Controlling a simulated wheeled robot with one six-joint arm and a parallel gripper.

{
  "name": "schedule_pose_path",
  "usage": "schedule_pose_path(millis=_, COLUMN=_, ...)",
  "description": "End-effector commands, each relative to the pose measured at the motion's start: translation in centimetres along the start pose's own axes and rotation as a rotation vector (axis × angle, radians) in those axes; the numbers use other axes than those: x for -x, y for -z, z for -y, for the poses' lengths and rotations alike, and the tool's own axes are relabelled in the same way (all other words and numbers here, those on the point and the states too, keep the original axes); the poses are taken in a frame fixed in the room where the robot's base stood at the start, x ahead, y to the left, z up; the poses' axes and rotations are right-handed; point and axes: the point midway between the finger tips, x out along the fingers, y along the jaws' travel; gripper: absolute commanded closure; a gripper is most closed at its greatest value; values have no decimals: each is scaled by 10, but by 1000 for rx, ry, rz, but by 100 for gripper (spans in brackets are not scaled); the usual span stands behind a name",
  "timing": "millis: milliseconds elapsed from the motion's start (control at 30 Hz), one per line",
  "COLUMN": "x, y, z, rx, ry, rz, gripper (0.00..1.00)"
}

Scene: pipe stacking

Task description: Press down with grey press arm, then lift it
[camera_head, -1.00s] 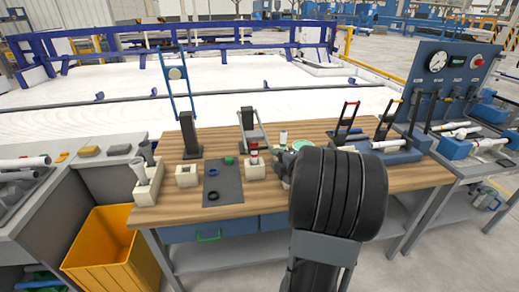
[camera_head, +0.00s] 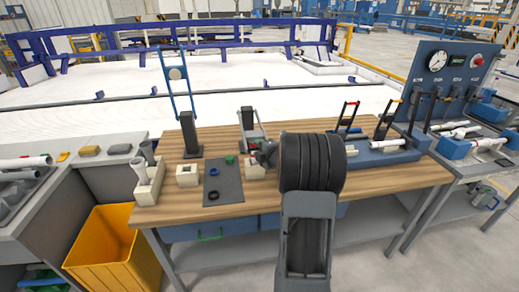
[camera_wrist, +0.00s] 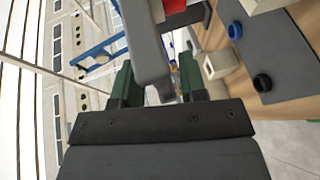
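In the wrist view a grey bar of the press arm (camera_wrist: 150,50) runs down between the two green fingers. My gripper (camera_wrist: 157,88) is open around this bar, with a small gap seen on its right side. In the head view my arm hides most of the gripper, whose tip is near the pale block (camera_head: 254,171).
A taller blue press frame (camera_head: 178,80) stands to the left. A dark mat (camera_head: 223,185) with small rings and pale socket blocks (camera_head: 187,176) lies left of my arm.

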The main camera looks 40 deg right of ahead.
Motion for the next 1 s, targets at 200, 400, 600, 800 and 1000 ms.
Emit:
schedule_pose_path(millis=200, x=0, y=0, z=0, rx=0, ry=0, rz=0, gripper=71)
schedule_pose_path(millis=400, x=0, y=0, z=0, rx=0, ry=1, rz=0, gripper=90)
schedule_pose_path(millis=600, x=0, y=0, z=0, rx=0, ry=1, rz=0, gripper=100)
schedule_pose_path(millis=800, x=0, y=0, z=0, rx=0, ry=1, rz=0, gripper=100)
schedule_pose_path(millis=1000, x=1, y=4, z=-8, rx=-3, ry=13, rz=-5, gripper=100)
